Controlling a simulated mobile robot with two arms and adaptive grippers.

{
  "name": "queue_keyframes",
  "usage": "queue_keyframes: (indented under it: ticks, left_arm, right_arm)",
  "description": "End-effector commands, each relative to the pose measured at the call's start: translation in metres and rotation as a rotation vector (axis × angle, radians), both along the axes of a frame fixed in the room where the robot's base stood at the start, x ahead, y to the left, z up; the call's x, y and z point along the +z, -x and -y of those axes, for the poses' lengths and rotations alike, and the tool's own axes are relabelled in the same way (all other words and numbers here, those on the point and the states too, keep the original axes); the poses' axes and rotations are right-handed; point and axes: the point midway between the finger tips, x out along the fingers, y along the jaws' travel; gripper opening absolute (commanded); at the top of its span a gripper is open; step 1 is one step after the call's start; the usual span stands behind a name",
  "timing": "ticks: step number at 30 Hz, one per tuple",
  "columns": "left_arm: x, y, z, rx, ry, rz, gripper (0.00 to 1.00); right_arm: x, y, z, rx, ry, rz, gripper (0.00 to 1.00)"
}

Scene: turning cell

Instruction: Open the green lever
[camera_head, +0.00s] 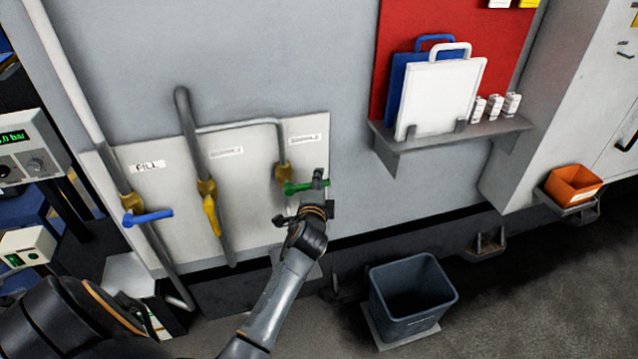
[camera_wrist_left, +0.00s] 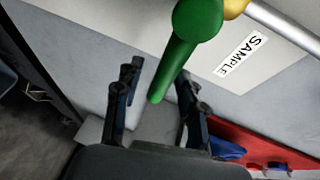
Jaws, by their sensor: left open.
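The green lever (camera_head: 298,188) sticks out sideways to the right from a brass valve (camera_head: 283,172) on the rightmost pipe of the wall panel. In the left wrist view the green lever (camera_wrist_left: 183,50) comes down from its round hub, and its free end reaches the gap between my fingers. My left gripper (camera_head: 305,202) is at the lever's free end. It is open, with one finger on each side of the lever in the left wrist view (camera_wrist_left: 158,82). I cannot tell whether a finger touches it. My right gripper is not in view.
A blue lever (camera_head: 148,217) and a yellow lever (camera_head: 212,216) sit on pipes to the left. A shelf (camera_head: 455,142) with boards and small bottles is to the right. A grey bin (camera_head: 412,298) stands on the floor below. A "SAMPLE" label (camera_wrist_left: 240,55) is beside the green lever.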

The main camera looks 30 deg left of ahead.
Motion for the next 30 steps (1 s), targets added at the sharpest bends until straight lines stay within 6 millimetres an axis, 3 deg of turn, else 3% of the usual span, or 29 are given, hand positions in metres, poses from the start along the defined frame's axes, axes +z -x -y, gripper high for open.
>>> queue_keyframes:
  ticks: [5,11,12,23,30]
  left_arm:
    - [0.0,0.0,0.0,0.0,0.0,0.0,0.4]
    - [0.0,0.0,0.0,0.0,0.0,0.0,0.01]
    - [0.0,0.0,0.0,0.0,0.0,0.0,0.0]
    - [0.0,0.0,0.0,0.0,-0.008,-0.009,0.0]
    - [-0.004,0.0,-0.001,0.0,-0.067,-0.078,0.0]
  right_arm:
    - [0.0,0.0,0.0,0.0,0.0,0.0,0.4]
    - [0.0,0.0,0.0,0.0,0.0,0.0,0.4]
    - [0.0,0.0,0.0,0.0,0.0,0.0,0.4]
    - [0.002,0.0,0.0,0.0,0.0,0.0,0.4]
    - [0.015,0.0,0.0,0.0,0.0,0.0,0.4]
